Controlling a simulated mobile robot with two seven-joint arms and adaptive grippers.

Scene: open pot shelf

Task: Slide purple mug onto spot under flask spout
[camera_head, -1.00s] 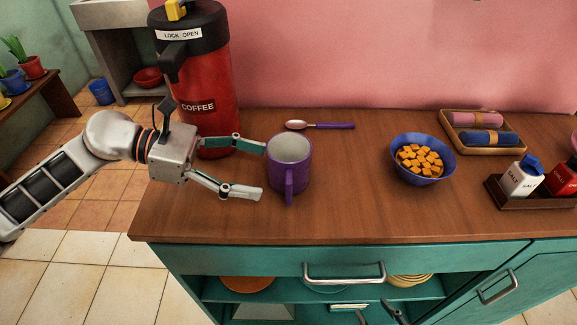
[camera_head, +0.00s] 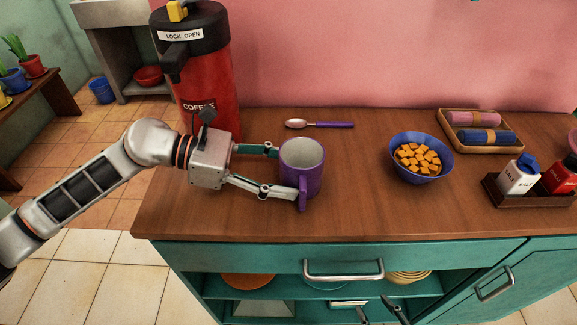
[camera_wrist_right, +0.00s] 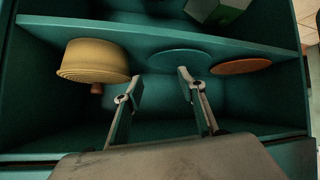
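The purple mug (camera_head: 303,172) stands upright on the wooden counter, its handle toward the front. My left gripper (camera_head: 287,173) is open, low over the counter, with one finger at the mug's far left side and the other at its front near the handle. I cannot tell whether both fingers touch it. The red coffee flask (camera_head: 222,88) stands behind the left gripper, its dark spout (camera_head: 173,62) pointing to the front left. The spot under the spout is hidden or cannot be made out. My right gripper (camera_wrist_right: 161,80) is open and empty, low before the cabinet shelves.
A spoon (camera_head: 325,125) lies behind the mug. A blue bowl of orange cubes (camera_head: 421,172), a tray of rolled cloths (camera_head: 492,146) and a shaker caddy (camera_head: 530,196) stand to the right. Counter is clear between mug and bowl. Yellow stacked dishes (camera_wrist_right: 92,62) sit on the shelf.

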